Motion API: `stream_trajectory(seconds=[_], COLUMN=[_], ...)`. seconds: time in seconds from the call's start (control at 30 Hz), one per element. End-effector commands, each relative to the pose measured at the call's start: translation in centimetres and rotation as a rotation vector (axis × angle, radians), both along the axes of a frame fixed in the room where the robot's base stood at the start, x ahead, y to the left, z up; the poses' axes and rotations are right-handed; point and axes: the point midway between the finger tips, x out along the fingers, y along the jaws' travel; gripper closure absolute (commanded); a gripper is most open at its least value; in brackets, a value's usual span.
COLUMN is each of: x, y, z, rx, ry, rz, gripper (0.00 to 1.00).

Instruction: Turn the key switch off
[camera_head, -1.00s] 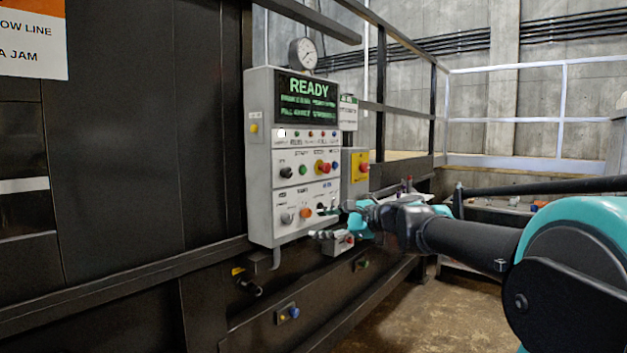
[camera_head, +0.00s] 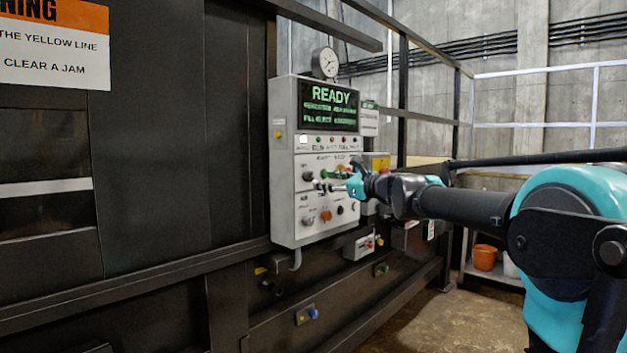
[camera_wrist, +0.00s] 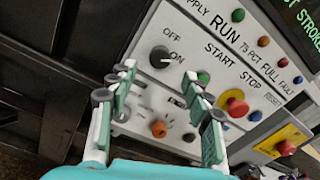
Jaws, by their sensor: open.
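The control box (camera_head: 282,200) is grey, with a lit READY screen. A dark round switch (camera_wrist: 160,57) marked OFF and ON sits on its middle panel; it also shows in the head view (camera_head: 308,176). I cannot make out a key in it or clearly read its setting. My gripper (camera_head: 325,187) is in front of the panel, just below and right of this switch in the head view. In the wrist view my gripper (camera_wrist: 163,92) is open and empty, with the switch beyond and above the gap between its fingers. I see no contact.
A red button (camera_wrist: 236,104) on yellow, marked STOP, and a green START button (camera_wrist: 203,78) lie right of the switch. An orange knob (camera_wrist: 158,129) and a black knob (camera_wrist: 188,137) are below. A pressure gauge (camera_head: 325,62) stands above the box. Railings run behind.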

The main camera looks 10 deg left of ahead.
Motion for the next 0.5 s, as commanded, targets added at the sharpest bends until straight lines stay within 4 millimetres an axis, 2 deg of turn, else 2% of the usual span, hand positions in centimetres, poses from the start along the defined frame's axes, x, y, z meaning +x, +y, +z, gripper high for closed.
stream_trajectory(seconds=[0.03,0.2,0.5], x=[0.6,2.4,3.9], y=[0.9,3.1,4.8], z=[0.0,0.0,0.0], rx=[0.000,0.000,-0.001], ry=[0.000,0.000,-0.001], rz=[0.004,0.002,0.000], gripper=[0.50,0.50,0.50])
